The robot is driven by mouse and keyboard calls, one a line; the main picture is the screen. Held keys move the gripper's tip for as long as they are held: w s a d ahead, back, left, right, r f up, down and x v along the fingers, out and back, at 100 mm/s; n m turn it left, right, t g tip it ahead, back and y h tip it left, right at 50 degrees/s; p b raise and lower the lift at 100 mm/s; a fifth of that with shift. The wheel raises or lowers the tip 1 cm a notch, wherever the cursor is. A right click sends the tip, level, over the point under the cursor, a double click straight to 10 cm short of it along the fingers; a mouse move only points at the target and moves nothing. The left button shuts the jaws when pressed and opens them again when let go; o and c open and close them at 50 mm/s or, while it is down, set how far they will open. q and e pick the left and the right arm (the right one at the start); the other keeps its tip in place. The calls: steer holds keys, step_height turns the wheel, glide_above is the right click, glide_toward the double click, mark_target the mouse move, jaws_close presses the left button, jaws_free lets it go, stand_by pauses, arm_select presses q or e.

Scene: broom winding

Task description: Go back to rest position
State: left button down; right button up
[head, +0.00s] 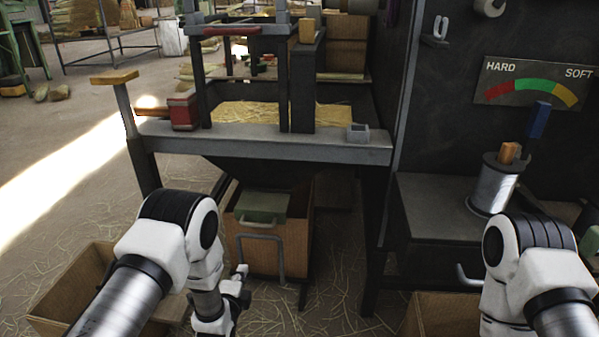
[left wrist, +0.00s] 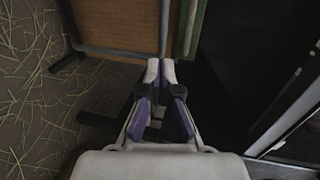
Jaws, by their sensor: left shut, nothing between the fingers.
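My left arm comes in from the lower left in the head view. Its gripper (head: 238,285) hangs low in front of the workbench, near a wooden bin. In the left wrist view the same gripper (left wrist: 160,68) has its fingertips together with nothing between them. My right arm shows at the lower right of the head view, bent downward; its gripper is out of the picture.
A workbench (head: 345,147) with straw stands ahead. Under it is a wooden bin (head: 245,245) with a metal handle. Another open box (head: 60,322) is at lower left. A gauge panel (head: 533,83) and metal spool (head: 494,190) are at right. Straw litters the floor.

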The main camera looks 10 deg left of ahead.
arm_select(q)
steer(key=s+a+f+n+g, duration=0.1)
steer(key=s+f+n+g, duration=0.35)
steer(key=s, duration=0.85)
steer(key=s+a+f+n+g+p, duration=0.15)
steer(key=s+n+g, duration=0.5)
steer(key=s, duration=0.65)
steer(key=s+f+n+g, duration=0.35)
steer(key=s+n, duration=0.25)
steer(key=s, duration=0.7)
step_height(320, 180, up, 38)
steer(key=n+p, duration=0.1)
steer(key=p, duration=3.6)
steer(key=shift+a+r+g+p, duration=0.2)
steer(key=shift+g+p, duration=0.1)
steer(key=shift+g, duration=0.15)
